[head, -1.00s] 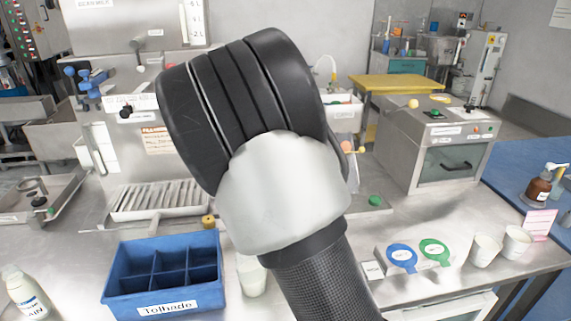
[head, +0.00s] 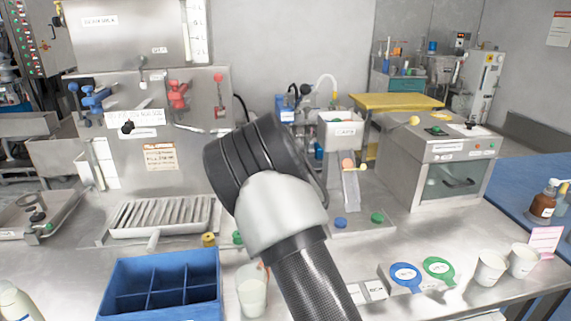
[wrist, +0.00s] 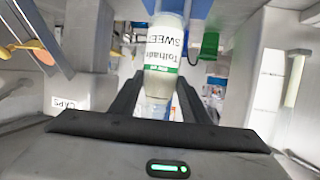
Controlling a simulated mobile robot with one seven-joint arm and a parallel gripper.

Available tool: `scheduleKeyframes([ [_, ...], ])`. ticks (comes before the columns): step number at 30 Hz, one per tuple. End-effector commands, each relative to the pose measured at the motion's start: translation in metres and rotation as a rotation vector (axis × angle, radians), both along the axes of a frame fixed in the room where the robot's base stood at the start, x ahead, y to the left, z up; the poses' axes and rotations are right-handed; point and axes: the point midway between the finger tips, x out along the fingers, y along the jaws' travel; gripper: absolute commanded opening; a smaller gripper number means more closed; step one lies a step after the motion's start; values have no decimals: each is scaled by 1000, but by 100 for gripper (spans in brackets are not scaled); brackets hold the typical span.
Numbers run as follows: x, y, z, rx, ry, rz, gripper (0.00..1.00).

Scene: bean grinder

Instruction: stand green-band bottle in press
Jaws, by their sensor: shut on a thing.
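The green-band bottle (wrist: 165,45) is between the two fingers of my gripper (wrist: 160,92) in the wrist view. Its label reads upside down there, with the green band nearer my palm. The gripper is shut on it. The bottle's far end meets or overlaps a blue part (wrist: 199,8) at the top of that view; I cannot tell if they touch. In the head view my arm hides both gripper and bottle. A bench machine with a caps bin (head: 341,130) and a chute (head: 351,188) stands behind my arm; its press part is partly hidden.
A blue divided crate (head: 160,285) and a milky cup (head: 252,292) stand at the front. Blue (head: 404,274) and green (head: 438,268) round tags lie right of my arm, near two white cups (head: 490,268). A steel box machine (head: 455,165) stands at right.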

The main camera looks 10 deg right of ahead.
Motion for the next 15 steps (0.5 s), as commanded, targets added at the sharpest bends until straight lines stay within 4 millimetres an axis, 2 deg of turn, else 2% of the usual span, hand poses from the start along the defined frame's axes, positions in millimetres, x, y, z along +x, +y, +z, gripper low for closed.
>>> scheduleKeyframes([
  [15,0,0,-11,0,-1,0,18],
])
